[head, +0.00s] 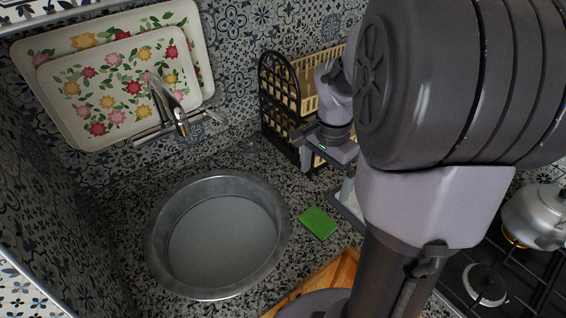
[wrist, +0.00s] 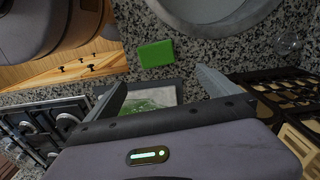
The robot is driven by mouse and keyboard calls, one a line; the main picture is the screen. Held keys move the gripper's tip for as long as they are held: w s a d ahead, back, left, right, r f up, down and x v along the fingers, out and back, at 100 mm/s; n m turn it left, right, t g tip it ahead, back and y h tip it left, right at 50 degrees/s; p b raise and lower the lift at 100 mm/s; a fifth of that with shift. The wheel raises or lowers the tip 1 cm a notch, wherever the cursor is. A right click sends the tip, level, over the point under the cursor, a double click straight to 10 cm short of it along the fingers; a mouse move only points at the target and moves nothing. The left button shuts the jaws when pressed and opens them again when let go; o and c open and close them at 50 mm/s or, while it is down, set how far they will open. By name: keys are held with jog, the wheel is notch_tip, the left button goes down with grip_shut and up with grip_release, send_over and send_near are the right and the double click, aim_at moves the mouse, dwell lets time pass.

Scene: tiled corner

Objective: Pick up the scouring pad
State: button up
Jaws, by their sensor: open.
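The scouring pad (head: 318,223) is a flat green rectangle lying on the speckled granite counter, just right of the round metal sink in the head view. In the wrist view the pad (wrist: 157,53) lies beyond my fingertips, near the middle top. My gripper (wrist: 160,85) is open, with its two fingers apart and nothing held between them. In the head view my gripper (head: 308,158) is above the counter by the dish rack, up and behind the pad, partly hidden by my own arm.
The sink (head: 160,222) is left of the pad. A dark dish rack (head: 275,90) stands at the back. A tray (wrist: 178,92) with something green in it lies beyond my fingers. A wooden front (wrist: 60,70), a gas hob (head: 520,275) and a kettle (head: 535,215) are also close.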

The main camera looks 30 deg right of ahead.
notch_tip(320, 180, down, 4)
jog(key=s+a+b, duration=0.1)
jog(key=b, duration=0.4)
send_over(318, 220)
notch_tip(318, 220, down, 8)
jog(key=shift+a, duration=0.15)
jog(key=f+b, duration=0.1)
jog(key=f, duration=0.1)
jog(key=f+b, duration=0.2)
jog(key=f, duration=0.1)
jog(key=shift+d+f, duration=0.25)
jog(key=shift+f, duration=0.05)
jog(key=shift+r, duration=0.15)
jog(key=shift+c, duration=0.2)
jog(key=c, duration=1.1)
